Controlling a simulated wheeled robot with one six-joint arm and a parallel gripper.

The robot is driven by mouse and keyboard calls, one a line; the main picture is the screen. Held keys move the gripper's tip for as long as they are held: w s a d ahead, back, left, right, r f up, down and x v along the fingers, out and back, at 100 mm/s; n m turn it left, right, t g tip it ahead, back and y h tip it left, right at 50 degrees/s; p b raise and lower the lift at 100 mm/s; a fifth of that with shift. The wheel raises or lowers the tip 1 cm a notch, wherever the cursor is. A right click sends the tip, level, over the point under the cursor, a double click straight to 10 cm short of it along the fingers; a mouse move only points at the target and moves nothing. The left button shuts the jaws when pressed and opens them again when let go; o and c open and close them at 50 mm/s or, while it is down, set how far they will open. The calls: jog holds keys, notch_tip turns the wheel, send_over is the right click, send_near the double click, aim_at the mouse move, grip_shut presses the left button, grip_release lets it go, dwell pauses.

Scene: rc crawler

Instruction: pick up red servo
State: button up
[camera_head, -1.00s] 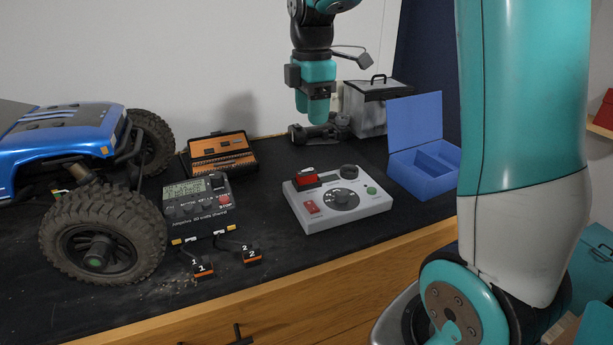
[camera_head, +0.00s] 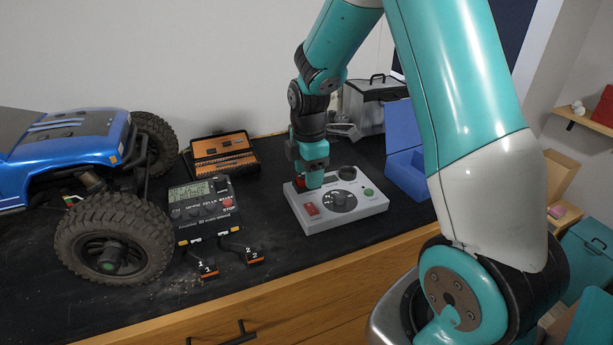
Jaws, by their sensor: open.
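The red servo (camera_head: 300,183) sits on the back left part of a grey control box (camera_head: 345,216) on the dark bench. Only a small sliver of red shows, because my gripper (camera_head: 313,182) is in front of it. My gripper points down, low over the box, with its fingers at the servo. The jaws are open; I cannot tell whether the servo is between them or whether they touch it.
The box also carries a red switch (camera_head: 311,209), a black dial and a green button. A blue open case (camera_head: 407,170) is to the right. A meter (camera_head: 203,208), an orange-black tool case (camera_head: 222,155) and a blue crawler (camera_head: 65,140) are to the left.

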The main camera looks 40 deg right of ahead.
grip_shut()
jog(key=shift+r, duration=0.1)
